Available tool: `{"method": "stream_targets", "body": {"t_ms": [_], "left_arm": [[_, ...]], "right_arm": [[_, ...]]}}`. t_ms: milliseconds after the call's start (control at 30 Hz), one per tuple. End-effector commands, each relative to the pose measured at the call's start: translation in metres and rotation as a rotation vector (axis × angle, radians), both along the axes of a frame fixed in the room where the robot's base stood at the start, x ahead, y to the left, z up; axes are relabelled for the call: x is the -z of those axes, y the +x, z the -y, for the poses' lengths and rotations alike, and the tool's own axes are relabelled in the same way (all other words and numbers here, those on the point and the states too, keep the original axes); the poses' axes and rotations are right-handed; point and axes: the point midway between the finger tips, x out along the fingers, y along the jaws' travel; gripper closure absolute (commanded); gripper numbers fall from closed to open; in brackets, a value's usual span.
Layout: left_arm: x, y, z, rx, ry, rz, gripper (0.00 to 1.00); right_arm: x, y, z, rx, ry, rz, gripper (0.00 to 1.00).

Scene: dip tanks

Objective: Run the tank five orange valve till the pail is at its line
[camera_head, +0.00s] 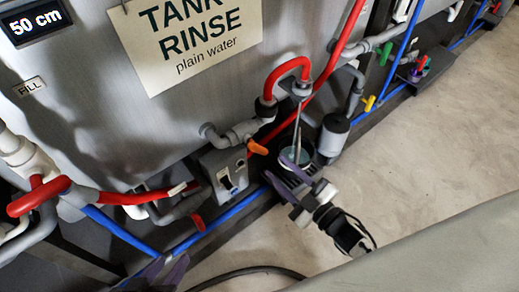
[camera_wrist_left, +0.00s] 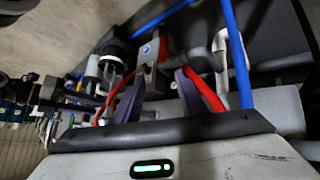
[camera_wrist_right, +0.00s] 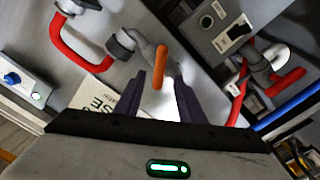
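The orange valve handle (camera_head: 257,147) sits on grey pipework below the "TANK RINSE" sign. In the right wrist view the orange handle (camera_wrist_right: 160,66) shows between and just beyond the fingertips of my open right gripper (camera_wrist_right: 160,88); contact is not clear. In the head view my right gripper (camera_head: 287,182) is low in front of the pipes. A round vessel that looks like the pail (camera_head: 294,157) stands behind it, partly hidden. A thin pale streak runs from the spout (camera_head: 301,90) to it; its level and line are unreadable. My left gripper (camera_head: 165,272) is open and empty (camera_wrist_left: 158,88).
A grey switch box (camera_head: 226,172) is left of the orange handle. A red handle (camera_head: 38,196) and blue pipes (camera_head: 230,215) run along the tank. A grey cylinder (camera_head: 333,137) stands to the right. The floor at right is clear. A display (camera_head: 35,20) reads 50 cm.

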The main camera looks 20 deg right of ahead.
Motion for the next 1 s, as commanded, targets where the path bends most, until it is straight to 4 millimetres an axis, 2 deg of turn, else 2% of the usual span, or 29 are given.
{"method": "stream_targets", "body": {"t_ms": [300, 500, 900, 1000], "left_arm": [[0.008, 0.007, 0.009, 0.047, 0.006, -0.026, 0.62], [0.011, 0.008, 0.013, 0.070, 0.009, -0.046, 0.62], [0.012, 0.006, 0.014, 0.078, 0.011, -0.056, 0.62], [0.012, 0.006, 0.014, 0.078, 0.011, -0.056, 0.62]], "right_arm": [[0.001, 0.056, -0.021, 0.000, 0.003, 0.002, 0.64], [0.001, 0.080, -0.029, 0.001, 0.002, -0.001, 0.64], [0.000, 0.087, -0.032, 0.001, 0.002, -0.003, 0.64], [0.000, 0.087, -0.032, 0.001, 0.002, -0.003, 0.81]]}}
